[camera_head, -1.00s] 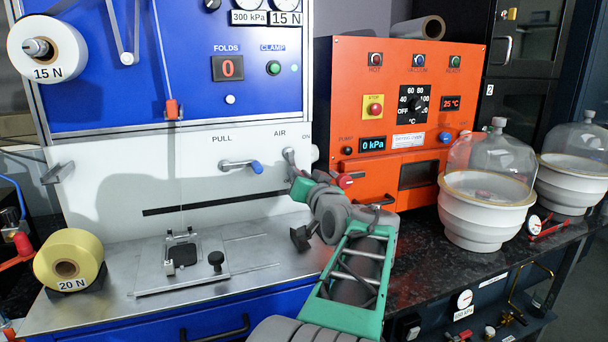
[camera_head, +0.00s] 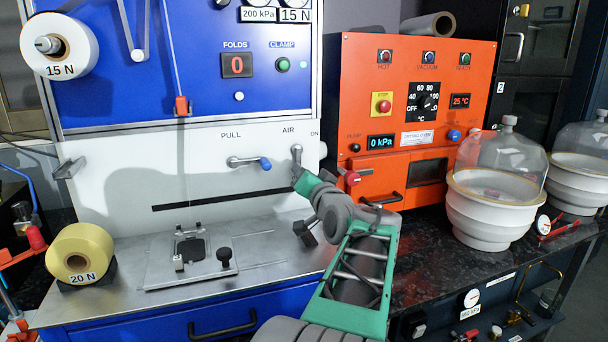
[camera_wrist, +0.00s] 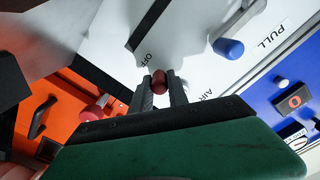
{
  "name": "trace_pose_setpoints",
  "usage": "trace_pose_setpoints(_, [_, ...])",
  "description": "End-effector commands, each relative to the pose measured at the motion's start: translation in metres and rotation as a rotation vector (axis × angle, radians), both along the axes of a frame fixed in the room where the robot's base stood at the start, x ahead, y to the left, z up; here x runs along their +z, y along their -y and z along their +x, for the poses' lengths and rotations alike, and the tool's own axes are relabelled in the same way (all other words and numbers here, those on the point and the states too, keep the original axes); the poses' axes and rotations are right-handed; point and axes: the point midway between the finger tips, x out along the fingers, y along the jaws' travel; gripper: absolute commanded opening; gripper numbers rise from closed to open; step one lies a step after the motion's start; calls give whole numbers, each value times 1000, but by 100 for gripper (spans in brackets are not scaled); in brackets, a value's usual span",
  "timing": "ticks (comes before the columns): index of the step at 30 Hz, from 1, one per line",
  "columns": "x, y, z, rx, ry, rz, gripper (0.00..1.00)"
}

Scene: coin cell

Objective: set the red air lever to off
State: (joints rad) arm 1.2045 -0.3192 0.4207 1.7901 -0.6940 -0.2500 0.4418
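The red ball knob of the air lever (camera_wrist: 158,79) sits between my gripper's fingertips in the wrist view. My gripper (camera_wrist: 159,85) has a finger close on each side of the knob and looks shut on it. The printed OFF label (camera_wrist: 146,58) is just beyond the knob, and the AIR label (camera_wrist: 206,92) is to the right. In the head view, the metal upper part of the air lever (camera_head: 297,154) points down from its pivot under the AIR label. My gripper (camera_head: 303,179) hides its red end there. The ON label (camera_head: 314,134) is right of AIR.
The blue-knobbed pull lever (camera_head: 250,163) is left of the air lever. The orange oven (camera_head: 400,65) stands close on the right, with a red knob (camera_head: 353,178) near my wrist. A small clamp plate (camera_head: 190,258) lies on the steel bench below.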

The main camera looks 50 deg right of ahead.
Motion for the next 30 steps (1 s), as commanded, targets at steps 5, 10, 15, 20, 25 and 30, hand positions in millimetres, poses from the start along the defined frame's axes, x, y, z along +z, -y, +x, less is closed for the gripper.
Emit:
trace_pose_setpoints(5, [0, 0, 0, 1, -1, 0, 35])
trace_pose_setpoints(10, [0, 0, 0, 0, -1, -1, 42])
trace_pose_setpoints(15, [0, -1, -1, 0, -1, -1, 42])
trace_pose_setpoints(20, [1, -11, -20, -4, -1, -3, 42])
trace_pose_setpoints(25, [0, -29, -51, -5, 0, -2, 42])
trace_pose_setpoints(30, [0, -39, -67, -1, 0, -1, 42])
